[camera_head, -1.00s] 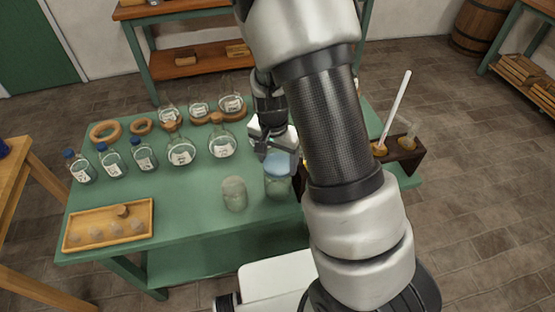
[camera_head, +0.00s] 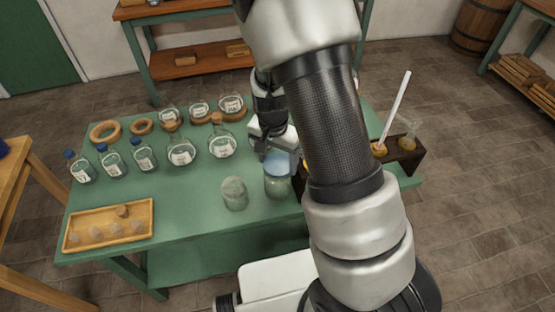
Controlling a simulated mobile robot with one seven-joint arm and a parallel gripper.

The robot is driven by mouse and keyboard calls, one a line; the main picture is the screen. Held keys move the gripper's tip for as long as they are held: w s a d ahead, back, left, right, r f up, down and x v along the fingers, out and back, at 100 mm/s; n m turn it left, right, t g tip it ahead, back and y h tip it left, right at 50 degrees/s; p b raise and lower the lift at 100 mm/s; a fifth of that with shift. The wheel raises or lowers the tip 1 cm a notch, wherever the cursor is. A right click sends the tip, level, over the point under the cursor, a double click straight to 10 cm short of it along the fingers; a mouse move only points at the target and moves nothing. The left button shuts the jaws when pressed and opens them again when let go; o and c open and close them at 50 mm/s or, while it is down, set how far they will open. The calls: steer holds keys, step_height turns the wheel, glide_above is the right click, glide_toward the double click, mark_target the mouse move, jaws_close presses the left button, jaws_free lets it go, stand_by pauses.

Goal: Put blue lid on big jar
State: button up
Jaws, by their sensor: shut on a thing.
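The big jar (camera_head: 277,184) is clear glass and stands upright near the front right of the green table. The blue lid (camera_head: 277,166) is at the jar's mouth; I cannot tell whether it is fully seated. My gripper (camera_head: 279,158) is at the lid, shut on it, and my arm hides part of the fingers. A smaller greenish jar (camera_head: 234,194) stands just left of the big jar, with a pale top.
Several labelled flasks and bottles (camera_head: 181,152) stand on the green table (camera_head: 185,212) behind and left. A wooden tray (camera_head: 150,222) with small lumps lies front left. A dark rack (camera_head: 408,160) with a pale rod and glassware is right of my arm.

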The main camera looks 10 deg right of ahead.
steer(key=shift+f, duration=0.2)
stand_by(0.5)
steer(key=o, duration=1.3)
steer(key=shift+d, duration=0.1)
steer(key=shift+s, duration=0.1)
steer(key=shift+c, duration=1.1)
steer(key=shift+o, duration=0.6)
